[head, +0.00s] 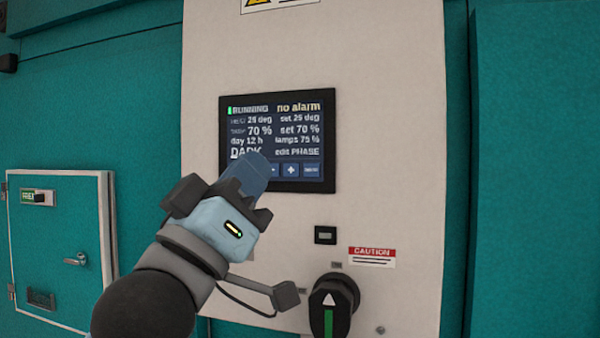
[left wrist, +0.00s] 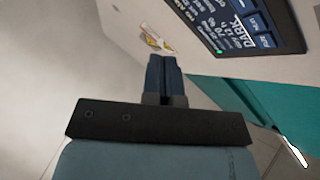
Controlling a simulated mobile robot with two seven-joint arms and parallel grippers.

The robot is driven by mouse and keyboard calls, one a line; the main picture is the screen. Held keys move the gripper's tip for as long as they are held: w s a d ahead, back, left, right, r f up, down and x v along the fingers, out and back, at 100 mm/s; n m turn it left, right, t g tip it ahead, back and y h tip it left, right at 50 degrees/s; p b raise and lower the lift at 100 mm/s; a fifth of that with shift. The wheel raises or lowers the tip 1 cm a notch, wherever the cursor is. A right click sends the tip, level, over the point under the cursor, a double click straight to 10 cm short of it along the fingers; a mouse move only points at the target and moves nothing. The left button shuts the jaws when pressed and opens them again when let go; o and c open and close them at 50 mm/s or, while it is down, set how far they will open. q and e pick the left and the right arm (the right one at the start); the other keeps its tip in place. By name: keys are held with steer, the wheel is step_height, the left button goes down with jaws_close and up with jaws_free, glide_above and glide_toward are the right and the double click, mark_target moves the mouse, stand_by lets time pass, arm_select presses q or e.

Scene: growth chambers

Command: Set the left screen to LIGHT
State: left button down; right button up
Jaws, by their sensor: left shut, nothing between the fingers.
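A dark screen (head: 325,150) is set in a pale panel, and it is the only screen I see. It reads RUNNING, no alarm, DARK at lower left and edit PHASE at lower right. A row of blue buttons (head: 291,170) runs along its bottom edge. My left gripper (head: 252,166) is shut and empty, in front of the screen's lower left corner, hiding the leftmost buttons. I cannot tell whether it touches the screen. In the left wrist view its closed fingers (left wrist: 165,76) show beside the tilted screen (left wrist: 229,50). My right gripper is not in view.
Below the screen are a small dark module (head: 325,235), a red CAUTION label (head: 372,257) and a black rotary switch (head: 346,294) with a green mark. A teal door (head: 60,230) with a handle is at left. Teal walls flank the panel.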

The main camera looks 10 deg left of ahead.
mark_target(291, 170)
arm_select(q)
steer(key=shift+s, duration=0.15)
steer(key=shift+w+d+b, duration=0.1)
steer(key=shift+w+b, duration=0.65)
steer(key=shift+w, duration=3.7)
steer(key=shift+w, duration=0.45)
steer(key=shift+w, duration=0.25)
steer(key=shift+s, duration=0.75)
